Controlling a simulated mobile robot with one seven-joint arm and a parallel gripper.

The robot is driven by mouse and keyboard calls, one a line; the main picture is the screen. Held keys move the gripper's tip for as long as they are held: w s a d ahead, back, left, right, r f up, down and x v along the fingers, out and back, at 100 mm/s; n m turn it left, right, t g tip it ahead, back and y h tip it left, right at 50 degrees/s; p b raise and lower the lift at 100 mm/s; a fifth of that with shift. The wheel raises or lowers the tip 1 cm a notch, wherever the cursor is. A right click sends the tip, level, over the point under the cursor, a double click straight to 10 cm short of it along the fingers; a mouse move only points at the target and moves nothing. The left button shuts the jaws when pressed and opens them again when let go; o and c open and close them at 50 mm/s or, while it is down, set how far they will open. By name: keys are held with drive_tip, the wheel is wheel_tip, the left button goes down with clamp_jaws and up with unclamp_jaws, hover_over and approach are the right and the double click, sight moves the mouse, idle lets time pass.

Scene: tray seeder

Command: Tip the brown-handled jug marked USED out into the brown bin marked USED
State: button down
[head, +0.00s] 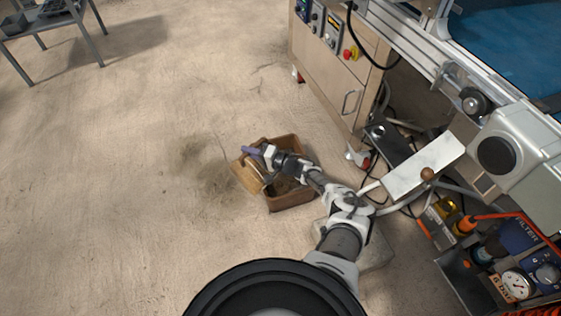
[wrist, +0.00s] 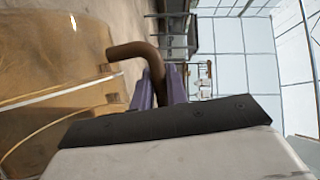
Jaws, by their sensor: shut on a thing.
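The jug is a clear amber vessel (wrist: 60,85) with a brown handle (wrist: 135,50), filling the left of the wrist view. My gripper (wrist: 160,80) has its purple fingers shut on that handle. In the head view the jug (head: 247,172) is tilted, over the left part of the brown bin. My gripper (head: 258,151) is above the bin's far left side. The brown bin (head: 292,200) stands on the floor, its inside partly hidden by my arm and the jug. No USED marking is readable on either, and I cannot tell whether the jug holds anything.
A beige machine cabinet (head: 335,75) with controls stands behind the bin to the right. A metal plate (head: 425,165), cables and an orange hose (head: 510,217) lie right of my arm. A grey table (head: 50,22) is far left. The floor at left is clear.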

drive_tip(key=s+a+p, duration=0.1)
drive_tip(key=s+a+n+p, duration=0.1)
drive_tip(key=a+p, duration=0.1)
drive_tip(key=s+a+f+n+h+p, duration=0.1)
drive_tip(key=shift+s+a, duration=0.2)
drive_tip(key=shift+s, duration=0.15)
drive_tip(key=s+a+f+n+t+h+p, duration=0.1)
drive_tip(key=s+a+f+n+h, duration=0.1)
drive_tip(key=s+a+f+n, duration=0.1)
drive_tip(key=s+a+f+n+t+h+p, duration=0.1)
drive_tip(key=s+a+f+n+h, duration=0.2)
drive_tip(key=f+n, duration=0.3)
wheel_tip(320, 180, down, 2)
drive_tip(key=shift+s+a+f+n+p, duration=0.15)
drive_tip(key=shift+s+a+n+p, duration=0.2)
drive_tip(key=shift+a, duration=0.55)
drive_tip(key=shift+w, duration=0.1)
